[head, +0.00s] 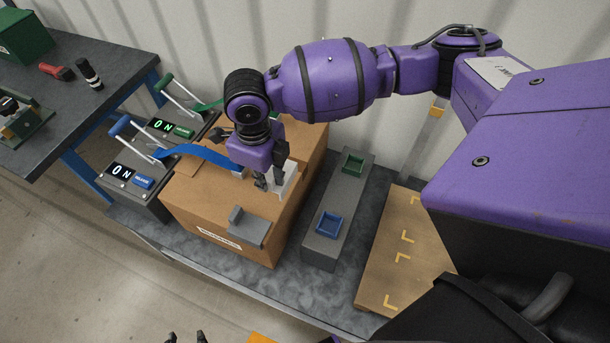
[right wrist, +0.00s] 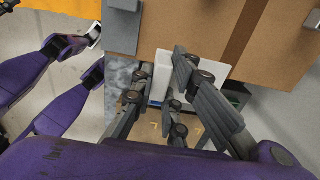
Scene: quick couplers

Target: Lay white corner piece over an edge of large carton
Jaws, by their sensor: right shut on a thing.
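The white corner piece (head: 289,181) is at the right long edge of the large carton (head: 195,203), between the fingers of my right gripper (head: 271,183). My right gripper is shut on it. In the right wrist view the white corner piece (right wrist: 162,72) shows at the carton's edge, partly hidden by the fingers. I cannot tell whether it touches the cardboard. My left gripper (head: 187,338) shows only as two separated fingertips at the bottom of the head view.
A blue strap (head: 200,153) runs from a ratchet box (head: 138,185) towards the carton. Right of the carton stands a grey block with a green tray (head: 352,164) and a blue tray (head: 329,225). A wooden board (head: 385,262) with yellow corner marks lies farther right.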

